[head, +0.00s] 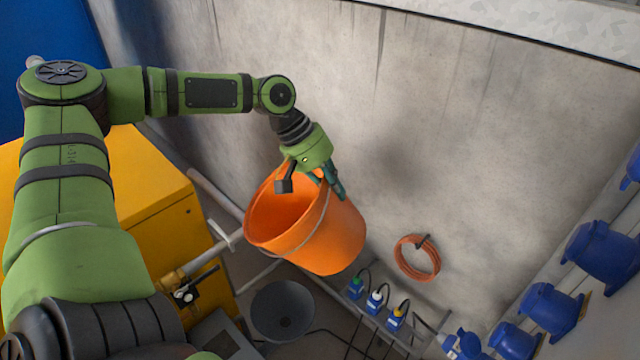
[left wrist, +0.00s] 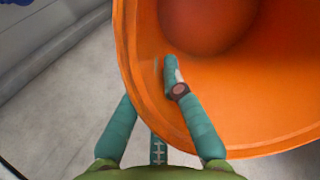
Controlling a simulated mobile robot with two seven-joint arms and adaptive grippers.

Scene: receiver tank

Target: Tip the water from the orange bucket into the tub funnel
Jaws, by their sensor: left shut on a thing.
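The orange bucket (head: 335,240) hangs in the air in the head view, its mouth facing up and toward the left. My left gripper (head: 331,180) is shut on its rim at the upper right. In the left wrist view, one finger lies inside the orange bucket (left wrist: 250,110) and the others are outside its wall. A darker round area shows deep inside; I cannot tell whether it is water. The grey round funnel (head: 283,310) is below the bucket and apart from it. My right gripper is not in view.
A yellow cabinet (head: 150,190) with a brass valve (head: 184,292) stands left of the bucket. A concrete wall (head: 470,130) is behind. An orange hose coil (head: 417,257), several plugs on a panel (head: 375,300) and blue fittings (head: 550,308) are at the right.

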